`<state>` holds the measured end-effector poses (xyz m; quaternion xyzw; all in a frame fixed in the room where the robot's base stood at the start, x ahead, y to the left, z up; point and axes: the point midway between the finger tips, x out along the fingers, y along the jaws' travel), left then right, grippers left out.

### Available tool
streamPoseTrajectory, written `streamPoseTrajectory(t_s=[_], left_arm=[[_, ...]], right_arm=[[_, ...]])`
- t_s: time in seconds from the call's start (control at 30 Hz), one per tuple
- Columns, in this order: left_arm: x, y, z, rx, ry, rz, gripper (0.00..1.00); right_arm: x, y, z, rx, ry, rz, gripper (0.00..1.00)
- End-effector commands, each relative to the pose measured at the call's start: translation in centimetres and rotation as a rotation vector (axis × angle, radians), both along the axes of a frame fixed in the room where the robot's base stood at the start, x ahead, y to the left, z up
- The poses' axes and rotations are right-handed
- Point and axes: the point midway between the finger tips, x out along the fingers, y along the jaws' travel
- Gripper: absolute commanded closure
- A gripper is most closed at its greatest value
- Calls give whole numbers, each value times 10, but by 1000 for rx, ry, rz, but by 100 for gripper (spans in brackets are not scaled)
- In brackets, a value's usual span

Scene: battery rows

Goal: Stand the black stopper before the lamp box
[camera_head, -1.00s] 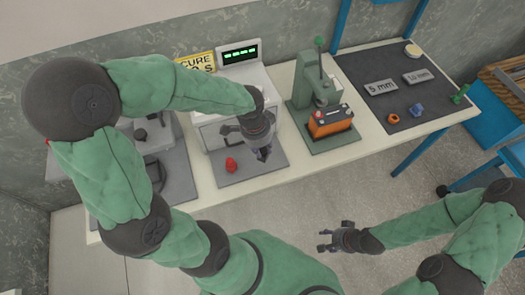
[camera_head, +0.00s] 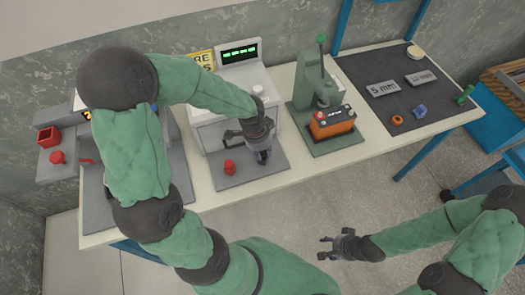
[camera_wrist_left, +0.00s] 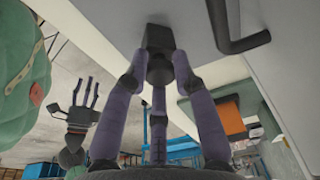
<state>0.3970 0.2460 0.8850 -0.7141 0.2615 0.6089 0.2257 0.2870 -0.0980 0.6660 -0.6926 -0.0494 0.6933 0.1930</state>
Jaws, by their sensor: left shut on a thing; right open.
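The lamp box is the pale cabinet (camera_head: 236,112) with a green-lit display, at the back middle of the bench in the head view. My left gripper (camera_head: 261,152) is low over the grey mat in front of it, right of a red-knobbed piece. In the left wrist view, its purple fingers (camera_wrist_left: 160,85) are closed around the black stopper (camera_wrist_left: 159,38). The stopper's square end is close to a grey surface; I cannot tell whether it touches. My right gripper (camera_head: 328,248) is open and empty, away from the bench; it also shows in the left wrist view (camera_wrist_left: 84,100).
The red-knobbed piece (camera_head: 229,168) stands on the grey mat (camera_head: 240,180). A green press (camera_head: 310,85) with an orange-black battery (camera_head: 332,122) stands to the right. A dark mat (camera_head: 400,115) holds labelled plates and small parts.

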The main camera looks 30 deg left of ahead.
Motion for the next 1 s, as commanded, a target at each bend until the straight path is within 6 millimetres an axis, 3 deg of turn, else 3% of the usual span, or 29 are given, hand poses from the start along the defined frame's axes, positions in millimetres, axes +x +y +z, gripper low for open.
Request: streamPoseTrajectory(t_s=[0.17, 0.2, 0.27, 0.67, 0.77, 1.0], left_arm=[[0, 0, -4, 0, 1, 0, 100], [0, 0, -3, 0, 1, 0, 64], [0, 0, -3, 0, 1, 0, 49], [0, 0, 0, 0, 1, -1, 49], [-1, 1, 11, 1, -1, -1, 49], [-6, 5, 58, 1, -2, 1, 49]], right_arm=[[0, 0, -3, 0, 0, 0, 49], [0, 0, -2, 0, 0, 0, 49], [0, 0, -2, 0, 0, 0, 49], [0, 0, 0, 0, 0, 0, 49], [0, 0, 5, 0, 0, 0, 49], [0, 0, 25, 0, 0, 0, 49]])
